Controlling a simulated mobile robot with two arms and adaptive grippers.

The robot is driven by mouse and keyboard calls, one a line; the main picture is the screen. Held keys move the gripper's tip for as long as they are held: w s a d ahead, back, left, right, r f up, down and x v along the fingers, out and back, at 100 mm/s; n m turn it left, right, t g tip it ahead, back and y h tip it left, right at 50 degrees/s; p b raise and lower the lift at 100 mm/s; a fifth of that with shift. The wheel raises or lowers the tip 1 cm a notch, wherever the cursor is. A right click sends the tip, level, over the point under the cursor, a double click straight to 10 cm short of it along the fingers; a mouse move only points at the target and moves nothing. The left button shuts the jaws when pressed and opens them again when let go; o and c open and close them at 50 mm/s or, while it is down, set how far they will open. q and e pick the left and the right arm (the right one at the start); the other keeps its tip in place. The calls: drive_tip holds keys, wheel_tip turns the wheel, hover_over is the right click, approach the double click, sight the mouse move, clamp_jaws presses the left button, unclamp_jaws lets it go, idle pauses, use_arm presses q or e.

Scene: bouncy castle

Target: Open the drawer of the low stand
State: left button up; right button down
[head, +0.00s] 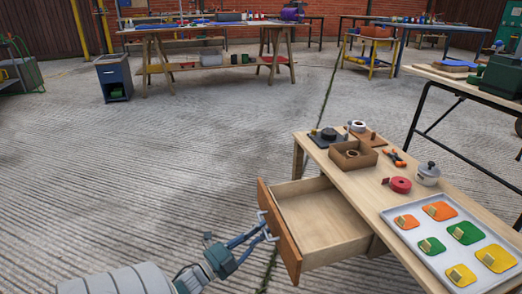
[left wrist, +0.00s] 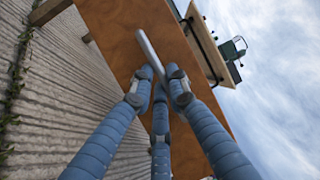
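The low stand (head: 338,160) is a light wooden table at the right of the head view. Its drawer (head: 318,217) is pulled well out to the left, and its bare inside shows empty. The brown drawer front (head: 280,232) faces my left arm and fills much of the left wrist view (left wrist: 112,32). The metal bar handle (left wrist: 150,52) lies between the fingertips of my left gripper (head: 265,230). The fingers (left wrist: 160,76) are closed in around the bar's lower end. My right gripper is in neither view.
On the stand are a silver tray (head: 412,237) with coloured pieces, a small open box (head: 367,159), red tape (head: 400,185) and a lidded pot (head: 428,175). A workbench (head: 440,72) stands behind at right. The concrete floor (head: 150,170) left of the drawer is clear.

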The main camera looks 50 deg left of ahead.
use_arm(q)
drive_tip(key=o, duration=0.5)
drive_tip(key=shift+c, duration=0.2)
drive_tip(key=s+f, duration=0.2)
drive_tip(key=s, duration=1)
drive_tip(key=shift+w+d+f, duration=0.1)
